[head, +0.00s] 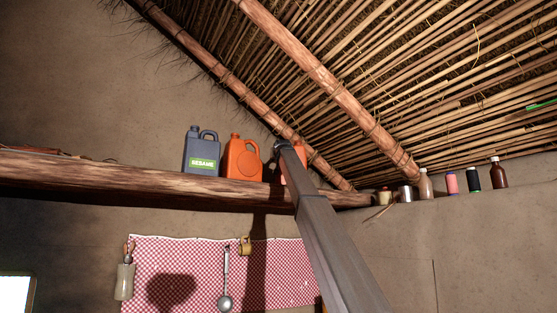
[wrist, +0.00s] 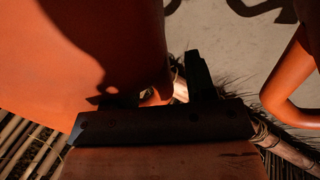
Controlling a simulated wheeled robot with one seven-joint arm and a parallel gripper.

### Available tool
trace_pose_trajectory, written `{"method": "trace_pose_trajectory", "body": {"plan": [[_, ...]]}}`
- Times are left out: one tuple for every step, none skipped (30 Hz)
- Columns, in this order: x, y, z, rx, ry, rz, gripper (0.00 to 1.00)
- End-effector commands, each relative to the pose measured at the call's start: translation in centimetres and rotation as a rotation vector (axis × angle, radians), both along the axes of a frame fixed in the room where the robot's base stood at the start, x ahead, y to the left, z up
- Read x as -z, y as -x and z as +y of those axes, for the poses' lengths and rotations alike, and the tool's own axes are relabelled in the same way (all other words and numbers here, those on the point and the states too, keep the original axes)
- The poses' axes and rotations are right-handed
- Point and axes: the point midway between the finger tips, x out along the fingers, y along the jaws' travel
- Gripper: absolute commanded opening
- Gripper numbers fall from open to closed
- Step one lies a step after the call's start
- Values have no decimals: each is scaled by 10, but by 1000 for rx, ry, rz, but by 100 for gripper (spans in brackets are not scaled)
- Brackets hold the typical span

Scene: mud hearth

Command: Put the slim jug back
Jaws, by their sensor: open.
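Two orange jugs are at the high log shelf (head: 150,186) in the head view. The left orange jug (head: 242,160) stands upright on it. The right orange jug (head: 300,158) is mostly hidden behind my arm, and its base is not clear; it looks narrower. My gripper (head: 283,147) is up at the right jug. In the wrist view an orange jug (wrist: 80,45) fills the left, very close to my open fingers (wrist: 153,90). Part of it lies near the gap between them; I cannot tell if they touch. Another orange jug's handle (wrist: 285,85) shows at the right.
A dark blue jug (head: 201,151) labelled SESAME stands left of the orange ones. A small cup, bottles and spools (head: 451,183) line the ledge to the right. Roof poles (head: 325,75) slope down close above my gripper. A checked cloth (head: 185,262) and ladle (head: 225,290) hang below.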

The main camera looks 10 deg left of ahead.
Motion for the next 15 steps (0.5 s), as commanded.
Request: {"method": "trace_pose_trajectory", "body": {"plan": [[-1, 0, 0, 1, 1, 0, 51], [-2, 0, 0, 1, 1, 0, 51], [-3, 0, 0, 1, 1, 0, 51], [-2, 2, -1, 1, 1, 0, 51], [-2, 4, -1, 0, 1, -1, 51], [-2, 8, -2, 0, 1, -1, 51], [-1, 11, -3, 0, 1, -1, 51], [-1, 14, -3, 0, 1, -1, 51], [-1, 20, -4, 0, 1, -2, 51], [-1, 24, -6, 0, 1, -2, 51], [-1, 29, -7, 0, 0, -2, 51], [-1, 36, -8, 0, 0, -2, 51], [-1, 42, -9, 0, 0, -2, 51], [-1, 48, -10, 0, 0, -2, 51], [0, 55, -12, 0, 0, -1, 51]]}}
